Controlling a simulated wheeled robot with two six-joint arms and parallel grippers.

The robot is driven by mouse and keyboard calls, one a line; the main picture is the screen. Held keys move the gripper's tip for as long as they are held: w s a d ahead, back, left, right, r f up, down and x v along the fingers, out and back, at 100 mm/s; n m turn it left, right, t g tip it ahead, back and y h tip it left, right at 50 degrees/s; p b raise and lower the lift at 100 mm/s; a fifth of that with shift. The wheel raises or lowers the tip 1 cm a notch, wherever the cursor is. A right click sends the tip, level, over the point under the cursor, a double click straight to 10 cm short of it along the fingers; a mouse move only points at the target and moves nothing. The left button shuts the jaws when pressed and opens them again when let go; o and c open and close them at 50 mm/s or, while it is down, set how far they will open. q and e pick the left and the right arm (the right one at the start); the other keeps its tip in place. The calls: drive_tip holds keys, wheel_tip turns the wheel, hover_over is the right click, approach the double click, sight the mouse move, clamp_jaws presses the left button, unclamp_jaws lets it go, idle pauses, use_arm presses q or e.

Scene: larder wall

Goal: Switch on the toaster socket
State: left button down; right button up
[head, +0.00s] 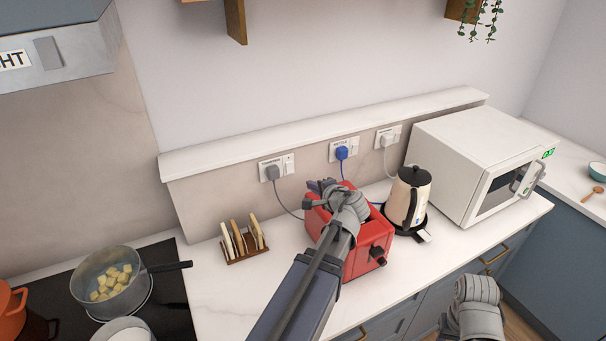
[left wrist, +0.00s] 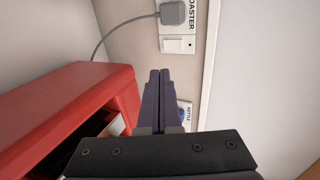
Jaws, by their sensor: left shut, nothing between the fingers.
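The toaster socket (head: 270,173) is the leftmost of three wall sockets, with a grey plug in it. In the left wrist view the toaster plug (left wrist: 173,13) sits beside the word "TOASTER", and the white switch (left wrist: 176,45) is close by. I cannot tell the switch's position. My left gripper (head: 321,185) is shut and empty above the red toaster (head: 372,238). In the left wrist view its fingertips (left wrist: 160,72) point at the wall just below the switch in the picture, apart from it as far as I can see. My right gripper is out of view.
The middle socket holds a blue plug (head: 341,153); the right one holds a white plug (head: 387,140). A kettle (head: 409,196) and microwave (head: 478,160) stand right of the toaster. A toast rack (head: 246,257) stands left, near a pan (head: 107,284) on the hob.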

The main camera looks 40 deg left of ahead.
use_arm(q)
drive_tip(key=b, duration=0.5)
approach(290, 172)
wheel_tip(290, 172, down, 3)
drive_tip(key=w+a, duration=0.1)
drive_tip(key=a, duration=0.1)
drive_tip(key=shift+w+a+r, duration=0.1)
drive_tip(key=shift+w+a, duration=0.35)
drive_tip(key=shift+a, duration=0.35)
drive_tip(key=shift+w+a, duration=0.4)
drive_tip(key=shift+a, duration=0.45)
drive_tip(key=shift+w+a, duration=0.1)
drive_tip(key=shift+a, duration=0.1)
